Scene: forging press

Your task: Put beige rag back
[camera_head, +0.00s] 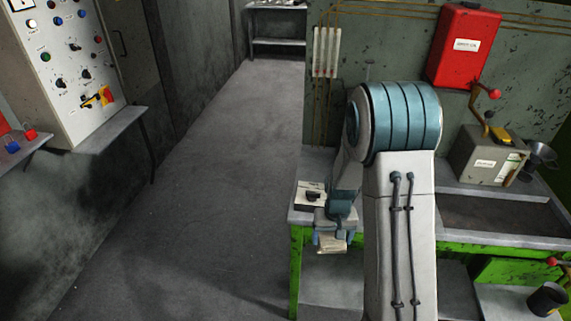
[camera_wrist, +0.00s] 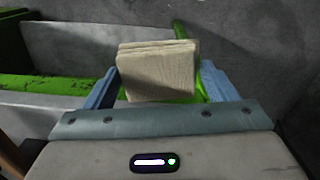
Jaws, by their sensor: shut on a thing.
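The beige rag (camera_wrist: 158,70) is a folded, layered cloth between the two blue fingers of my gripper (camera_wrist: 160,88) in the wrist view. In the head view the rag (camera_head: 331,243) hangs below my gripper (camera_head: 331,238), by the front left corner of the green bench (camera_head: 296,262). My gripper is shut on the rag. My own arm hides part of the bench top behind it.
A white box with a black knob (camera_head: 311,195) sits on the bench corner, close to my gripper. The floor (camera_head: 205,180) at left is clear.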

